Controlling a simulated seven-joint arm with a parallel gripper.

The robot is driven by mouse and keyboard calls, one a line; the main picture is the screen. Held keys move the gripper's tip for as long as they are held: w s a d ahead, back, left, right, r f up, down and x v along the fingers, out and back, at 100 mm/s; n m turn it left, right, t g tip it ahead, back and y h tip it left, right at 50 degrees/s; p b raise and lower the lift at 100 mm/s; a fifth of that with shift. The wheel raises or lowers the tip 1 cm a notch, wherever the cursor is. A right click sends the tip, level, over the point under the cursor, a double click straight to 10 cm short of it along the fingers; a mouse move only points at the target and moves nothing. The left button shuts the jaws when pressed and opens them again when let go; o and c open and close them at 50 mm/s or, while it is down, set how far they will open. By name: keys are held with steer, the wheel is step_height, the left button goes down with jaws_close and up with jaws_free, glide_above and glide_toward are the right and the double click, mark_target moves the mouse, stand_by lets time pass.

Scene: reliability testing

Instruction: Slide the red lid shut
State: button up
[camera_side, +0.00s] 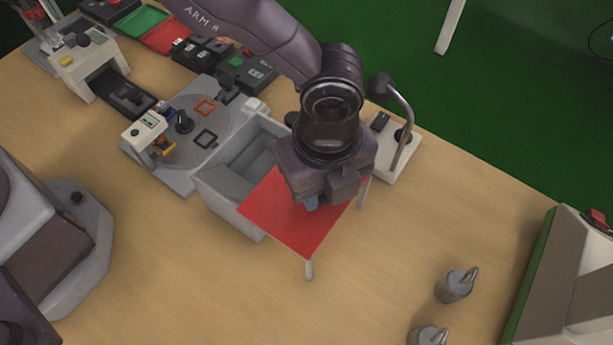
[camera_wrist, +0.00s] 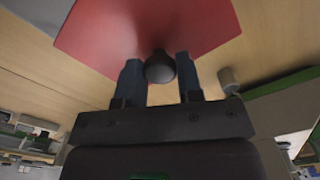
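The red lid (camera_side: 289,221) is a flat square panel. In the side view it sticks out to the right of the grey box (camera_side: 222,195), whose left part is open at the top. Rails with thin legs hold up the lid's outer end. My gripper (camera_side: 312,203) is low over the lid's right part. In the wrist view the red lid (camera_wrist: 110,30) has a round dark knob (camera_wrist: 160,67). The two blue-grey fingers of my gripper (camera_wrist: 159,72) stand one on each side of the knob, closed in against it. The knob is hidden in the side view.
A grey dial station (camera_side: 180,150) stands left of the box. A stand with a curved metal handle (camera_side: 403,110) is close behind my gripper on the right. Metal weights (camera_side: 455,287) stand at the lower right. The wooden table (camera_side: 190,290) is clear in front of the box.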

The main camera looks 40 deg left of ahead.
steer(key=a, duration=0.9)
steer(key=shift+a, duration=0.55)
stand_by(0.4)
steer(key=o, duration=0.5)
steer(key=shift+r, duration=0.1)
step_height(320, 180, up, 5)
steer(key=shift+f, duration=0.1)
stand_by(0.5)
